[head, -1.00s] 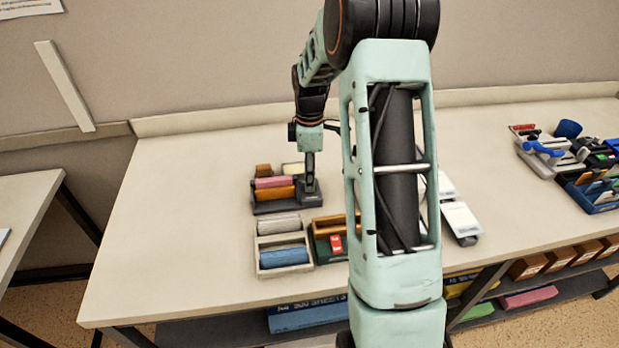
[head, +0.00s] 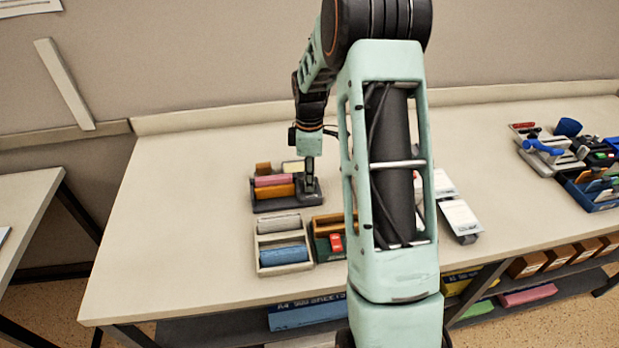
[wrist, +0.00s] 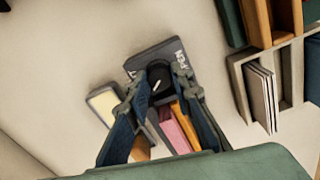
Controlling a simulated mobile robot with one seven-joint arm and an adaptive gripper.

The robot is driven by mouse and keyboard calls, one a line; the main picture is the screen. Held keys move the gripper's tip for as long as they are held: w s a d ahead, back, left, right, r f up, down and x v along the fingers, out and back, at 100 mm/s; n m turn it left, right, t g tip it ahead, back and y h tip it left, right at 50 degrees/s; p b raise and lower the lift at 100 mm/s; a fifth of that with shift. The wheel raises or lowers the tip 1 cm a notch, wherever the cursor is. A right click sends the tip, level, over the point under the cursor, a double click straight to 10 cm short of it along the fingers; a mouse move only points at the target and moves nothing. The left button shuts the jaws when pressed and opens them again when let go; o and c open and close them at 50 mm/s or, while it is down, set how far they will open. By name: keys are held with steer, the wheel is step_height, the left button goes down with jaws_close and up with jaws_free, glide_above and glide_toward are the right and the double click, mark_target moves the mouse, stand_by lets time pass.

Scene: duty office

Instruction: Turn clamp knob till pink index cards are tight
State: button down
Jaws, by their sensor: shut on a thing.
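The card clamp is a dark grey holder (head: 287,204) on the table, with lettering on its end in the wrist view (wrist: 151,57). Pink index cards (head: 273,181) stand in it, between orange cards (head: 272,192) and a brown block. The pink edge also shows between my fingers in the wrist view (wrist: 174,132). A black round knob (wrist: 160,80) with a white mark sits at the clamp's end. My gripper (head: 310,184) points down over that end, its fingers shut on the knob from both sides. The fingers hide part of the cards and clamp.
A cream tray (head: 257,243) with grey and blue card stacks stands in front of the clamp. A green box (head: 318,252) with orange and red things is beside it. The table's left side is clear. More tools and a blue tray (head: 594,199) lie far right.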

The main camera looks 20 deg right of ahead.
steer(key=shift+m, duration=0.7)
steer(key=c, duration=1.7)
jaws_free()
step_height(320, 180, up, 12)
